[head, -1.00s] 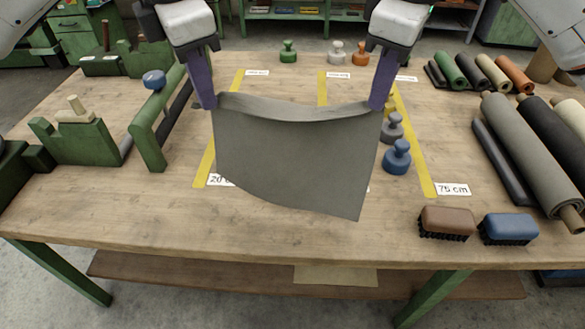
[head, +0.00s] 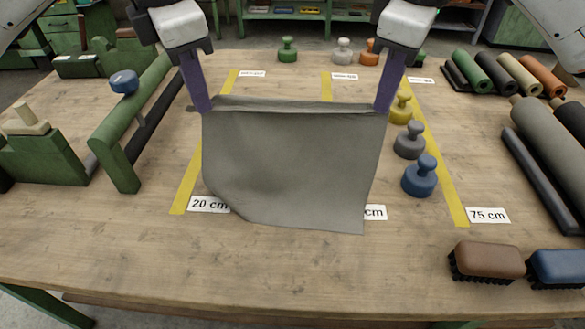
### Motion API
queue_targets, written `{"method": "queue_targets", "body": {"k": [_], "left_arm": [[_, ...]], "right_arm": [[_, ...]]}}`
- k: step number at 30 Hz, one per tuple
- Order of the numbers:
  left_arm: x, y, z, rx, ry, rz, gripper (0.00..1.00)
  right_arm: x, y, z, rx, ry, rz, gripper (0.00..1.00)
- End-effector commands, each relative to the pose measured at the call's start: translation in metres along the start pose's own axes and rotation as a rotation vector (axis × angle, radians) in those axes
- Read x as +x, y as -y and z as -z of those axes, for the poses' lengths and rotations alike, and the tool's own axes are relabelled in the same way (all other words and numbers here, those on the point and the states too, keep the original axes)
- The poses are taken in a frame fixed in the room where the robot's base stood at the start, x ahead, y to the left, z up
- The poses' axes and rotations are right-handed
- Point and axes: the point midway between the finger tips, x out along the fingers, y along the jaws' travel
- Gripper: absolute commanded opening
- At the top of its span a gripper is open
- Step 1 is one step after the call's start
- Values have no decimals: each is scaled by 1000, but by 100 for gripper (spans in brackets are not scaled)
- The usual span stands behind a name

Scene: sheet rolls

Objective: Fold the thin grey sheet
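The thin grey sheet (head: 290,165) spans the middle of the table in the head view, its upper edge stretched between my two grippers. My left gripper (head: 203,109) is shut on its upper left corner. My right gripper (head: 382,109) is shut on its upper right corner. The upper edge shows a narrow darker band, and a small bit of sheet pokes out left of my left gripper. The lower edge slants, with the lower left corner cut off or curled under. I cannot tell how much of the sheet rests on the table.
Weights, among them a blue one (head: 420,176) and a grey one (head: 409,140), stand right of the sheet. A green rail (head: 135,130) stands at left. Brushes (head: 486,262) and rolls (head: 550,150) lie at right. The wooden table (head: 270,270) is clear in front.

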Motion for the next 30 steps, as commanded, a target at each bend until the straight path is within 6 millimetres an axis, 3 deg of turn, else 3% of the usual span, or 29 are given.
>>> {"method": "queue_targets", "body": {"k": [19,23,30], "left_arm": [[8,-1,1,-3,-3,-2,0],[25,-2,0,-4,-4,-1,0],[69,-26,-13,-6,-4,-1,0]], "right_arm": [[8,-1,-1,3,4,-1,0],[26,-2,0,3,4,-1,0],[69,-25,13,6,3,2,0]]}}
